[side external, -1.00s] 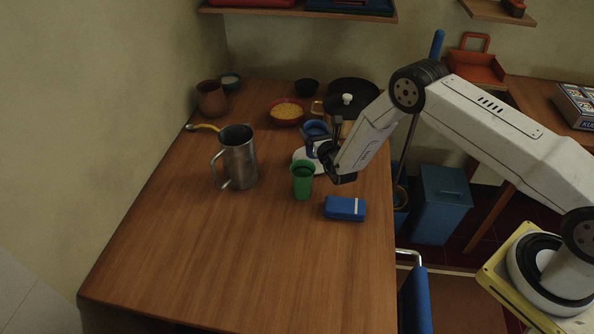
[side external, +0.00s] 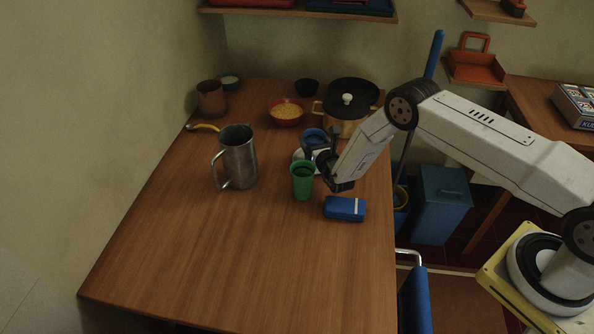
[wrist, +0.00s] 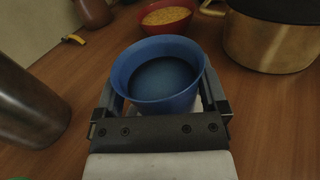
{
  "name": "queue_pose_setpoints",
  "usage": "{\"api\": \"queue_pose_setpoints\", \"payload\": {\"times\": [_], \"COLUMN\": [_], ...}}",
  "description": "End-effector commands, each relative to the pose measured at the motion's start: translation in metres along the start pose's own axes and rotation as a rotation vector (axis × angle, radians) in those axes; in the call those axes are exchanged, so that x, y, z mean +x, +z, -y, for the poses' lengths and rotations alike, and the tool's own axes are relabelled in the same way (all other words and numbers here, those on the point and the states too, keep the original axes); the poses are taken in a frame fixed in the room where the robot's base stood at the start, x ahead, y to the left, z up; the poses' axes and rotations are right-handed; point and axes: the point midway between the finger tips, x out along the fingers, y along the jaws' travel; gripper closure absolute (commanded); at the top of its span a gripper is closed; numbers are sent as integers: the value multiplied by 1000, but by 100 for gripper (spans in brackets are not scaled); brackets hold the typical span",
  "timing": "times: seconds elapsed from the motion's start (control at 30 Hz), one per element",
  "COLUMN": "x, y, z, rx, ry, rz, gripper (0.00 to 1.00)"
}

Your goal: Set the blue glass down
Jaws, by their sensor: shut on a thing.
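The blue glass (side external: 313,137) is upright between the fingers of my gripper (side external: 324,160), behind the green cup. In the wrist view the blue glass (wrist: 157,102) fills the space between the two fingers of my gripper (wrist: 160,88), which are shut on its sides. The glass looks empty inside. A white plate (side external: 298,154) lies under and beside the glass, mostly hidden by the gripper and the green cup. I cannot tell whether the glass bottom touches the plate.
A green cup (side external: 302,182) stands just in front of my gripper, with a blue case (side external: 345,208) nearby. A metal pitcher (side external: 239,158) is left. A red bowl (side external: 286,113) and a lidded copper pot (side external: 341,125) stand behind. The table's front (side external: 240,270) is clear.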

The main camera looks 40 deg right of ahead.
Motion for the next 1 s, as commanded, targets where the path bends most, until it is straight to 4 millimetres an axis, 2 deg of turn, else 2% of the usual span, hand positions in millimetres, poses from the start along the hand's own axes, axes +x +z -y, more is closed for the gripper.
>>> {"api": "queue_pose_setpoints", "payload": {"times": [0.1,0.13,0.17,0.6,0.77,1.0], "x": [0,0,0,-1,-10,-32], "y": [-2,-3,-3,1,0,0], "z": [0,0,0,0,0,0], "rx": [0,0,0,0,0,1], "ry": [0,0,0,0,0,1], "rz": [2,-1,-1,0,-1,-2], "gripper": [88,5,0,0,0,0]}}
